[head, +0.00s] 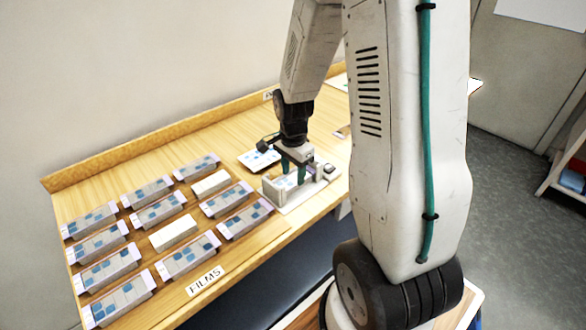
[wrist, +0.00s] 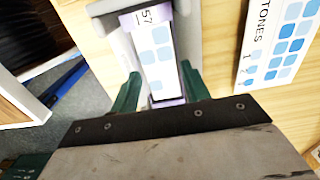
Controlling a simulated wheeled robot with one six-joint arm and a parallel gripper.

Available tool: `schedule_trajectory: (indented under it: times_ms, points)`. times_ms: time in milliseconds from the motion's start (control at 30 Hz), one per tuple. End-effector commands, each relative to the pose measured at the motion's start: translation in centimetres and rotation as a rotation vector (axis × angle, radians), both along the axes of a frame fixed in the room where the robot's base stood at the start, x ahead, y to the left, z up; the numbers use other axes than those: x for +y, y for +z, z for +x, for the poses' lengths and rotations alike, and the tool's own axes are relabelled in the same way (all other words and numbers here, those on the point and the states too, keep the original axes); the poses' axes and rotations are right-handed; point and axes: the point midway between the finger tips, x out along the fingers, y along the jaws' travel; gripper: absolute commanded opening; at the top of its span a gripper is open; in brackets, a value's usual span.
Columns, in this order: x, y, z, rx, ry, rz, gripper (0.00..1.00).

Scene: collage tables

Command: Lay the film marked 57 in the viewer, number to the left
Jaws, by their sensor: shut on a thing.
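The film marked 57 (wrist: 155,55) is pale with blue squares and a lilac end bearing the number, at the top in the wrist view. My gripper (wrist: 158,88) is shut on its long sides with green fingers; it also shows in the head view (head: 293,172). The white-grey viewer (head: 296,203) stands on the table under my gripper, and its grey walls (wrist: 187,32) show around the film in the wrist view. The film lines up with the viewer; whether it rests on its bed I cannot tell. In the head view the number is too small to read.
Several film blocks (head: 90,222) stand in rows at left, by a FILMS label (head: 205,280). Two white blocks, one nearer (head: 173,233) and one farther (head: 210,183), carry no film. A TONES card (wrist: 278,42) lies behind the viewer. The table's front edge is close to the viewer.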

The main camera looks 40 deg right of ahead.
Motion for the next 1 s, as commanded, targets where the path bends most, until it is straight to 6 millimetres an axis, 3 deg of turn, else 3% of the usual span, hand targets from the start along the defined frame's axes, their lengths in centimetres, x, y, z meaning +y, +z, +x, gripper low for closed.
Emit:
schedule_trajectory:
  times_ms: [133, 167, 233, 567, 1000]
  points:
    - [0.0, 0.0, 0.0, 0.000, 0.000, 0.000, 0.25]
    - [0.0, 0.0, 0.0, 0.000, 0.000, 0.000, 0.52]
    - [0.0, 0.0, 0.0, 0.000, 0.000, 0.000, 0.71]
    - [0.0, 0.3, 0.0, -0.001, 0.000, -0.001, 0.72]
    - [0.0, 6.8, 0.1, -0.003, 0.000, -0.001, 0.72]
